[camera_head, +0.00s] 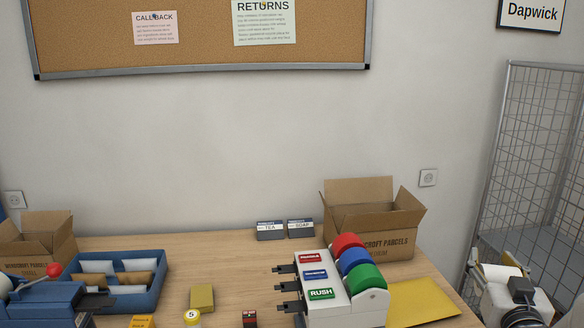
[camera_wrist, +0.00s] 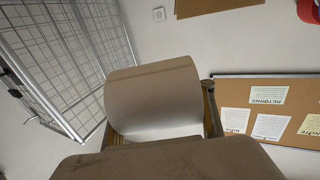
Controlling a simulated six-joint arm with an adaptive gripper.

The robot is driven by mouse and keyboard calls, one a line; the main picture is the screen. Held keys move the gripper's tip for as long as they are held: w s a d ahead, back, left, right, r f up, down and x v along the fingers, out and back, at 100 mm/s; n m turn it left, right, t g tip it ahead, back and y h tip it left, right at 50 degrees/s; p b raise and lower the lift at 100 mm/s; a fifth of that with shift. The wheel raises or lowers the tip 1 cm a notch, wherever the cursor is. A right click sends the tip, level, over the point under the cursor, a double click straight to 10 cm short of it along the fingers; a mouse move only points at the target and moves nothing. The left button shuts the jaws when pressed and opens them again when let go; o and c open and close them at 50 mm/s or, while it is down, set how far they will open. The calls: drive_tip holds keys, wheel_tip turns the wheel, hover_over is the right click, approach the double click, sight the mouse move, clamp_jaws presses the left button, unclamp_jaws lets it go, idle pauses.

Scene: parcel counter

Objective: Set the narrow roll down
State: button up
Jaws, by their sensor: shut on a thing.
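In the wrist view a pale roll (camera_wrist: 155,98) with a brownish upper band fills the middle of the picture. My gripper (camera_wrist: 160,125) is shut on it, with a finger showing at its left and right sides. A dark brown rounded shape across the bottom covers the lower part of the grip. The roll is held up in front of the wall, clear of any surface in that view.
The wooden counter (camera_head: 240,290) carries a label dispenser (camera_head: 345,299) with red, blue and green rolls, an open carton (camera_head: 370,235), a blue tray (camera_head: 157,285) and a yellow envelope (camera_head: 420,300). A wire cage (camera_head: 535,150) stands at the right. Bare counter shows left of the dispenser.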

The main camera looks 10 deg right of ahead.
drive_tip(key=s+r+h, duration=0.1)
drive_tip(key=r, duration=0.1)
drive_tip(key=s+r+m+g, duration=0.1)
drive_tip(key=r, duration=0.2)
drive_tip(key=s+d+r+h, duration=0.1)
drive_tip(key=s+r, duration=0.1)
drive_tip(key=shift+d+r+m+h, duration=0.1)
drive_tip(key=shift+r+m+h, duration=0.1)
drive_tip(key=shift+m+h, duration=0.15)
drive_tip(key=s+a+r+m+g+h, duration=0.1)
drive_tip(key=s+r+h, duration=0.1)
drive_tip(key=s+r, duration=0.3)
drive_tip(key=shift+s+r+m+g, duration=0.3)
drive_tip(key=shift+r+m+g, duration=0.1)
drive_tip(key=shift+r, duration=0.5)
drive_tip(key=w+a+n+t+y, duration=0.1)
drive_tip(key=w+a+y, duration=0.3)
drive_tip(key=a, duration=0.6)
drive_tip(key=w+a+n+t+y, duration=0.1)
drive_tip(key=w+a+n+y, duration=0.2)
drive_tip(key=a, duration=0.8)
drive_tip(key=w+a+n+t+y, duration=0.2)
drive_tip(key=w+a+n+y, duration=0.2)
drive_tip(key=a, duration=0.7)
drive_tip(key=shift+w+y, duration=0.35)
drive_tip(key=shift+r, duration=0.1)
